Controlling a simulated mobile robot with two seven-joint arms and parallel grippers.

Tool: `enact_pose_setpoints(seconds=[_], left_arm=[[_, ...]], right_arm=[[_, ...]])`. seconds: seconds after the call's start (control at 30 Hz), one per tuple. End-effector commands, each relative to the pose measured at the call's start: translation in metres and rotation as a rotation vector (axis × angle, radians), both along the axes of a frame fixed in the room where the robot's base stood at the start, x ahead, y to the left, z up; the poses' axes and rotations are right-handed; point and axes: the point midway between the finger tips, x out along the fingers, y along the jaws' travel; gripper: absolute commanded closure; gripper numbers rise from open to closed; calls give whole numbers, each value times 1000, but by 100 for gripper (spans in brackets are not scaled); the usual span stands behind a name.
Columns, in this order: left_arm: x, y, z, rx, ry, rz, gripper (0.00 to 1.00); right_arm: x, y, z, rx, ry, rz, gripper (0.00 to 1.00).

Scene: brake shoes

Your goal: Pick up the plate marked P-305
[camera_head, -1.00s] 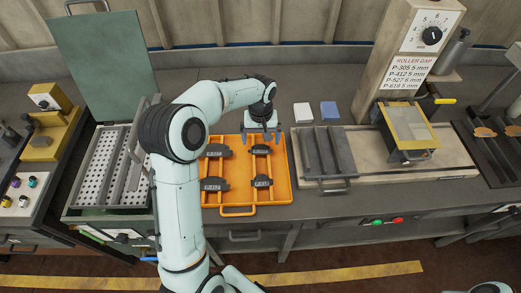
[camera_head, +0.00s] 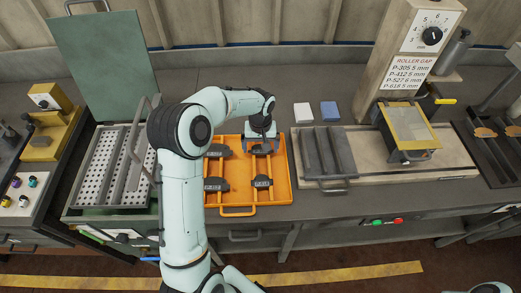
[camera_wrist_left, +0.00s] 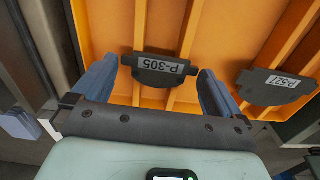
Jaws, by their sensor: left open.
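The dark plate marked P-305 (camera_wrist_left: 160,66) lies in the orange tray (camera_head: 241,203), label facing up in the left wrist view. In the head view this plate (camera_head: 261,150) is at the tray's back right, partly hidden by my gripper. My left gripper (camera_head: 262,139) is open above it. In the left wrist view the blue-grey fingers of my left gripper (camera_wrist_left: 157,72) stand at either end of the plate, with gaps; I cannot tell how far above it they are. My right gripper is out of view.
The tray also holds a plate marked P-527 (camera_wrist_left: 277,86) and other dark plates (camera_head: 216,184) (camera_head: 262,182). Orange ribs divide it. A dark grooved rack (camera_head: 328,152) stands right, beside a roller station (camera_head: 409,127).

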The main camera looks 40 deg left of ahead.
Motion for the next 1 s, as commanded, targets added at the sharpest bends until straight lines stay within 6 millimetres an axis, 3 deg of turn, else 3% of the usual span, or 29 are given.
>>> enact_pose_setpoints(seconds=[0.33,0.37,0.47,0.5,0.8,1.0], left_arm=[[0,0,-1,0,0,0,0],[0,0,-1,0,0,0,3],[0,0,-1,0,0,0,36],[0,0,-1,0,0,0,40],[0,0,1,0,-1,0,40],[1,0,19,1,-4,0,40]], right_arm=[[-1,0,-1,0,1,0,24],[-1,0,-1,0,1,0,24],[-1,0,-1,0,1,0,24],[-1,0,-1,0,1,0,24],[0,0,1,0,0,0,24],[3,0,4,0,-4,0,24]])
